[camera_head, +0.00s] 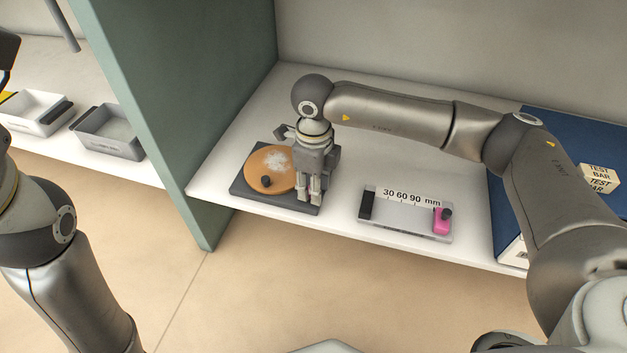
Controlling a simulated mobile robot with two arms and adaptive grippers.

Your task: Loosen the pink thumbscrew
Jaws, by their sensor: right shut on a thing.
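My right gripper (309,196) points down at the right side of a dark square base (243,193) that carries a round orange plate (268,180). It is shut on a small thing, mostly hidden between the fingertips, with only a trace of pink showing. I cannot tell whether this is a thumbscrew. A second pink piece, a block (441,224) with a dark knob (446,213), sits at the right end of a gauge marked "30 60 90 mm" (400,221), apart from the gripper.
White powder (279,161) and a dark knob (265,181) are on the orange plate. A green partition (190,100) stands left of the shelf (345,235). Trays (112,133) lie beyond it. A blue mat (566,135) with "TEST BAR" blocks (599,178) is at the right.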

